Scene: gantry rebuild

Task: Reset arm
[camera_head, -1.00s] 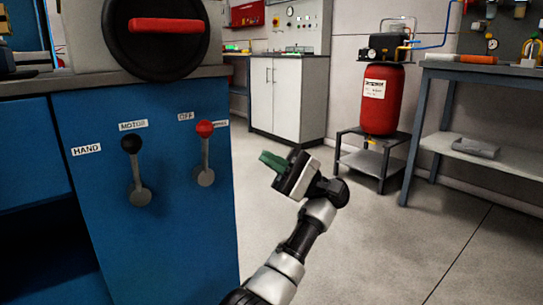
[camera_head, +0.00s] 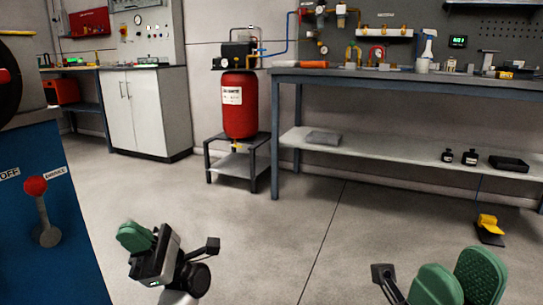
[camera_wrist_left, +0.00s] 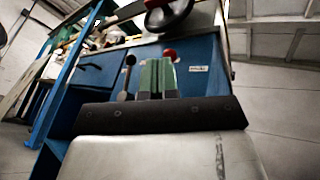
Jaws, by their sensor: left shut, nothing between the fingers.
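My left gripper (camera_head: 136,237) hangs over the floor to the right of the blue cabinet, with its green fingers shut and empty. In the left wrist view its green fingers (camera_wrist_left: 157,77) are pressed together, with the blue cabinet behind them. My right gripper (camera_head: 459,274) shows at the bottom right of the head view. Its two green fingers stand apart with nothing seen between them, and its lower part is cut off by the frame.
The blue cabinet (camera_head: 60,265) with a red-knobbed lever (camera_head: 43,210) stands at the left. A red tank (camera_head: 239,105) stands on a small stand. A workbench (camera_head: 400,82) with a lower shelf runs along the right. A yellow pedal (camera_head: 488,223) lies on the floor. The middle floor is clear.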

